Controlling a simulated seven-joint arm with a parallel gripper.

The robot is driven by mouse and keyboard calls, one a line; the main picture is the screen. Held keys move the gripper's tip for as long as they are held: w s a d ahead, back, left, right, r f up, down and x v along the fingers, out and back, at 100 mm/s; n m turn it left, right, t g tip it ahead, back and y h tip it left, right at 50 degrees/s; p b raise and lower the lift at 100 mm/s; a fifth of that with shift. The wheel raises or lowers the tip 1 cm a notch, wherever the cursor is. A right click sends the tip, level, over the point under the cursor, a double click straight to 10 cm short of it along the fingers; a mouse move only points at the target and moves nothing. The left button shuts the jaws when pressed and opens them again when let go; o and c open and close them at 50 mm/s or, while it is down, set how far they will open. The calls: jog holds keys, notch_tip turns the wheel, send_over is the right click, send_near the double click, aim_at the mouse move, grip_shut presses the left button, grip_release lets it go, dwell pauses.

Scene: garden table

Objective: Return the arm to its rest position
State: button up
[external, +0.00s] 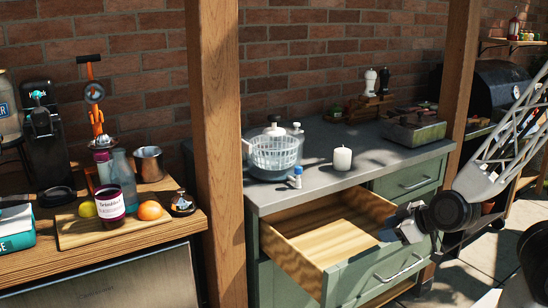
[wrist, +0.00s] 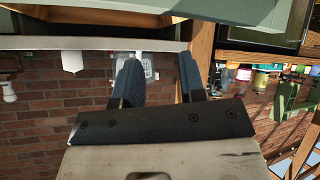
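My arm reaches in from the right in the external view. My gripper (external: 388,228) is at the front right corner of the pulled-out wooden drawer (external: 335,240); I cannot tell whether it touches the drawer. The drawer is empty inside and has a green front with a metal handle. In the wrist view, which is upside down, the two dark fingers of my gripper (wrist: 160,64) are apart with nothing between them. The green drawer edge (wrist: 250,14) crosses the top of that view.
A wooden post (external: 215,150) stands left. A grill (external: 495,90) stands behind my arm.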

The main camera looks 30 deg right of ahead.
jog(key=w+d+r+m+g, duration=0.2)
jog(key=d+r+m+g, duration=0.15)
jog(key=d+r, duration=0.6)
jog(key=s+d+r+m+g+h, duration=0.1)
jog(key=s+d+r+g, duration=0.1)
jog(key=d+r, duration=0.3)
jog(key=s+d+r+m+g+h, duration=0.1)
jog(key=s+d+r+g+h, duration=0.1)
jog(key=s+d+r, duration=0.2)
notch_tip(320, 180, up, 4)
jog(key=shift+s+d+f+m, duration=0.25)
jog(key=shift+d+m, duration=0.1)
jog(key=shift+d, duration=0.55)
